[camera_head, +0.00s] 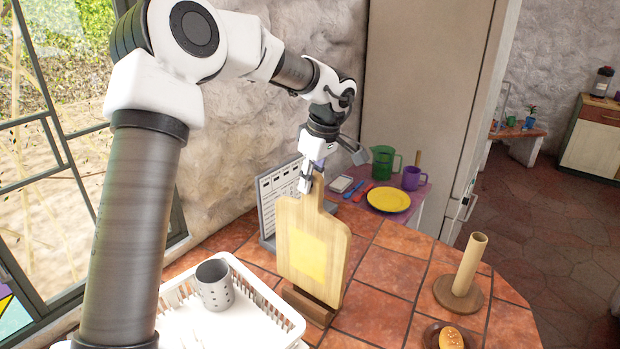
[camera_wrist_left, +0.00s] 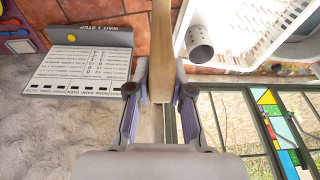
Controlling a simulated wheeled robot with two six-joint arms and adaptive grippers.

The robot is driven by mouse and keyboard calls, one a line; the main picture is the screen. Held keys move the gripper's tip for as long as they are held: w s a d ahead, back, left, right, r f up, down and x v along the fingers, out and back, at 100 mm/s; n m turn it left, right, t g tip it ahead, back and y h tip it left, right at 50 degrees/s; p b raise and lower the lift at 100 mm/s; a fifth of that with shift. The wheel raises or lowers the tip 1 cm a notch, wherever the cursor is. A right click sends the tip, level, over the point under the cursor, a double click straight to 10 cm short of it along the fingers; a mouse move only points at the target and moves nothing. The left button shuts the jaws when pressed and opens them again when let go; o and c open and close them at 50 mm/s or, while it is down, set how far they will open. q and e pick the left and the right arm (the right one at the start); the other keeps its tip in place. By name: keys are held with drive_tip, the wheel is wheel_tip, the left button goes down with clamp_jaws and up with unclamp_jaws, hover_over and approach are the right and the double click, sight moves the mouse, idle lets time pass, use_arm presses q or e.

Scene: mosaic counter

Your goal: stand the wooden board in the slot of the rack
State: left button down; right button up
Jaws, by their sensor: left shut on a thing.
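The wooden board (camera_head: 297,240) is pale, with a yellow square on its face and a handle at the top. It is upright in the head view, and edge-on in the left wrist view (camera_wrist_left: 162,45). My left gripper (camera_head: 308,182) is shut on its handle from above; its fingers also show in the left wrist view (camera_wrist_left: 160,95), one on each side of it. A low brown wooden rack (camera_head: 306,306) is at the board's lower edge. I cannot tell whether that edge sits in the slot, since the board hides part of the rack. My right gripper is out of view.
A white dish basket (camera_head: 262,295) holding a grey metal cup (camera_head: 214,284) stands left of the board. A printed sign (camera_head: 270,197) stands behind it. A paper-roll post (camera_head: 468,268) and a bun on a dish (camera_head: 450,338) are at right. Tiles between are clear.

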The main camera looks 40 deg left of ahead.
sight(308, 207)
use_arm(q)
drive_tip(key=shift+f, duration=0.4)
drive_tip(key=shift+d+f, duration=0.1)
drive_tip(key=shift+f, duration=0.95)
drive_tip(key=shift+d+b+x, duration=0.25)
drive_tip(key=shift+b+x, duration=0.05)
drive_tip(key=shift+x, duration=0.75)
idle(0.3)
drive_tip(key=c, duration=1)
unclamp_jaws()
drive_tip(key=shift+o, duration=0.2)
drive_tip(key=v, duration=1.1)
drive_tip(key=shift+s+d+r, duration=0.1)
drive_tip(key=shift+r, duration=0.4)
